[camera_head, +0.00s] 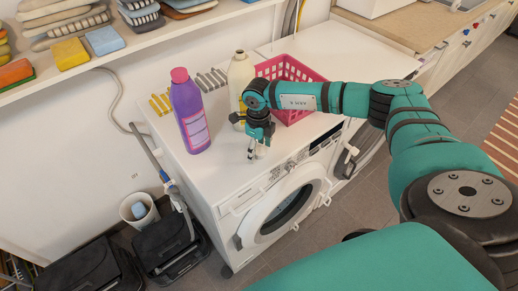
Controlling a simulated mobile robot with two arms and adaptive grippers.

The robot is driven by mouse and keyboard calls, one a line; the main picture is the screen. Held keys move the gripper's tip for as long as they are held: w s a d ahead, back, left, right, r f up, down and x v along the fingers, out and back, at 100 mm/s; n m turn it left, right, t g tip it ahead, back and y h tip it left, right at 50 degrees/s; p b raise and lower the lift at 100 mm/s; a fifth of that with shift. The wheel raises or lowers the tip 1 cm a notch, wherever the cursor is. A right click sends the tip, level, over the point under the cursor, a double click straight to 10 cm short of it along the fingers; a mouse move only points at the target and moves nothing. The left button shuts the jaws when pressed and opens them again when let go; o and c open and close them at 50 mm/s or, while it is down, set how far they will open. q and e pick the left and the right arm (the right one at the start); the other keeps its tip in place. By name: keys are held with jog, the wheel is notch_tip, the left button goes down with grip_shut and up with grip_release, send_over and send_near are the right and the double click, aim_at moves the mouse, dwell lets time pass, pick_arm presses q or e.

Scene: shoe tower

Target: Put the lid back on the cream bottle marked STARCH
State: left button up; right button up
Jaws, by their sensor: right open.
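The cream bottle (238,72) stands upright on top of the white washing machine, in front of the wall. My right arm and wrist cover part of its lower side, and no STARCH marking can be read. Its narrow neck points up. My right gripper (256,152) points down over the machine top, in front of the bottle and near the front edge. Its fingers are open. A small pale thing (261,151) shows at the fingertips; it may be the lid, but I cannot tell surely. My left gripper is not in view.
A purple bottle with a pink cap (189,115) stands left of the cream bottle. A pink basket (287,69) stands behind my right wrist. Yellow and grey pegs (210,80) lie near the wall. The machine's front left top (215,175) is clear.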

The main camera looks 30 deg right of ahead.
jog(key=shift+f, duration=0.2)
jog(key=c, duration=0.9)
jog(key=shift+r, duration=0.15)
